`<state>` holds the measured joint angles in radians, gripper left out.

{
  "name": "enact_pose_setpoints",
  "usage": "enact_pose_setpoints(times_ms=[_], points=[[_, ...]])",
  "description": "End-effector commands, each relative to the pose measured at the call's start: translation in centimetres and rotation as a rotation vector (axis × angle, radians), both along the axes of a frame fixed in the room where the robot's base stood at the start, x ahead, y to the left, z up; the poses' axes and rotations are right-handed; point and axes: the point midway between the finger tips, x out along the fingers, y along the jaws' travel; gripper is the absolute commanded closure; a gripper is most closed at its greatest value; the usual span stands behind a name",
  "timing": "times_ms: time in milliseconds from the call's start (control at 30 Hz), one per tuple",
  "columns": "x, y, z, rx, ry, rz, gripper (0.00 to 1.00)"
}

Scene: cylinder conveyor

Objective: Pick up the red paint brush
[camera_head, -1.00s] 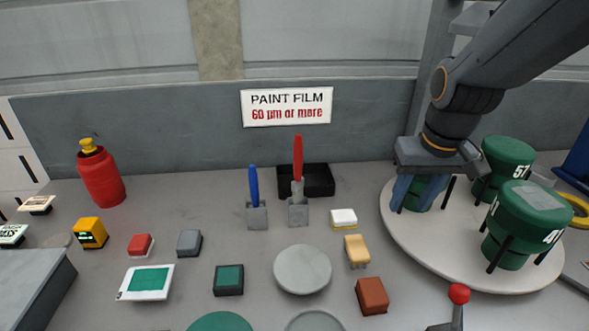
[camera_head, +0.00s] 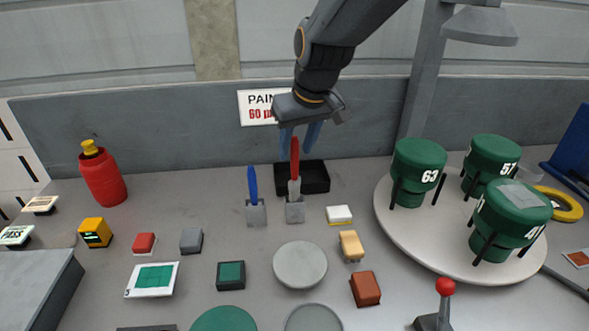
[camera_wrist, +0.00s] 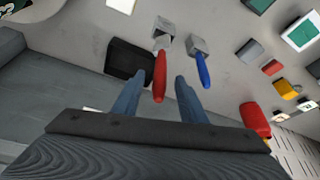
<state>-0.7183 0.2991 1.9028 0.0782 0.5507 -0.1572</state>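The red paint brush (camera_head: 294,163) stands upright in a small grey holder (camera_head: 295,212), its red handle up. It also shows in the wrist view (camera_wrist: 160,75), between and beyond my fingers. A blue brush (camera_head: 253,185) stands in its own holder just to the left. My gripper (camera_head: 300,146) is open and empty, fingers pointing down, at about the height of the red handle's top in the head view. In the wrist view my gripper (camera_wrist: 158,82) has its fingers apart on either side of the red handle's line; I cannot tell whether they touch it.
A black tray (camera_head: 316,178) lies behind the red brush. The turntable (camera_head: 450,262) with green numbered cylinders is at right. Small blocks, a grey disc (camera_head: 300,266) and a red bottle (camera_head: 102,178) are spread over the table. A wall with a sign (camera_head: 258,108) stands behind.

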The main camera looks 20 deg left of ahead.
Motion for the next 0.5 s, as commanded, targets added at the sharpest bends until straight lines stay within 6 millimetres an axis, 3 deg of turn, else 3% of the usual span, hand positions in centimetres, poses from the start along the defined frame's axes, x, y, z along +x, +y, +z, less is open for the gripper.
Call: enact_pose_setpoints(times_ms=[200, 433, 500], points=[[0.5, 0.5, -1.9, -0.001, 0.001, 0.000, 0.61], [0.6, 0.6, -2.0, 0.000, -0.001, 0.000, 0.61], [0.6, 0.6, -2.0, 0.000, -0.001, 0.000, 0.70]])
